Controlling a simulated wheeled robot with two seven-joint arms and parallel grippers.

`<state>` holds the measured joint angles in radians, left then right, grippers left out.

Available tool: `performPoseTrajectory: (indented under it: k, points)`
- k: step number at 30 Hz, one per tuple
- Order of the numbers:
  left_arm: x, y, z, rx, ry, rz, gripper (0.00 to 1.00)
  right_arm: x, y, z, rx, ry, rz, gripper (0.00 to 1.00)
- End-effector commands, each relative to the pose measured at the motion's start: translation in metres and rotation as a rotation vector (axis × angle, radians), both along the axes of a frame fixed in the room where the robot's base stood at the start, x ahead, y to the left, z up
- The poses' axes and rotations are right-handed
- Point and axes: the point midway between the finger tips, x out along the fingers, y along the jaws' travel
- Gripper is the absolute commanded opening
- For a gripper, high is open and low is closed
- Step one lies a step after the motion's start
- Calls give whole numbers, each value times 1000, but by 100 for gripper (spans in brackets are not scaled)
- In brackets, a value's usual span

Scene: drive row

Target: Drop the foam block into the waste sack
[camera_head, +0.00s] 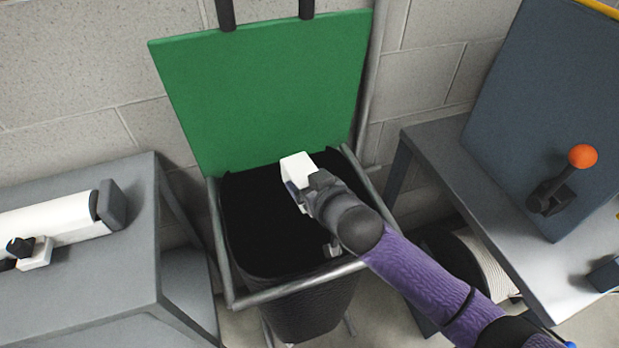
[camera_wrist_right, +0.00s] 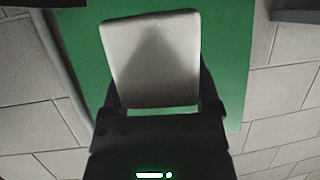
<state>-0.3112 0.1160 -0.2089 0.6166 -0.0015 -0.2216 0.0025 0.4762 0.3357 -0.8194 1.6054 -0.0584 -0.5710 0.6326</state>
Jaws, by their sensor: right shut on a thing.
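The white foam block (camera_head: 297,167) is in my right gripper (camera_head: 303,187), above the mouth of the black waste sack (camera_head: 320,305). In the right wrist view the block (camera_wrist_right: 152,60) sits between the two dark fingers of the right gripper (camera_wrist_right: 158,105), which is shut on it. The sack hangs in a grey tube frame with its mouth open and its inside dark. The raised green lid (camera_head: 265,90) stands behind it and also fills the middle of the right wrist view (camera_wrist_right: 225,60). My left gripper is not in view.
A grey table (camera_head: 90,270) with a white cylinder (camera_head: 60,222) stands at the left. At the right is another grey table (camera_head: 450,150) with a dark panel and an orange-knobbed lever (camera_head: 582,156). A block wall (camera_head: 80,80) is behind.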

Motion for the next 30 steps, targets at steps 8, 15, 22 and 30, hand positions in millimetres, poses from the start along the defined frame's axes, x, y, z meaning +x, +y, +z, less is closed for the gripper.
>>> performPoseTrajectory:
  k: [8, 15, 22, 30]
  points:
    - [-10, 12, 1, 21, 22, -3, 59, 0, 0, 0, 0, -1, 0, 88]
    - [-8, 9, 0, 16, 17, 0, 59, 0, 0, 0, 0, -1, 0, 100]
    - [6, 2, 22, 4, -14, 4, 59, -31, -15, 19, 1, 0, 2, 100]
    - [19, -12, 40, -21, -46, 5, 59, -77, -38, 38, 0, 0, 0, 100]
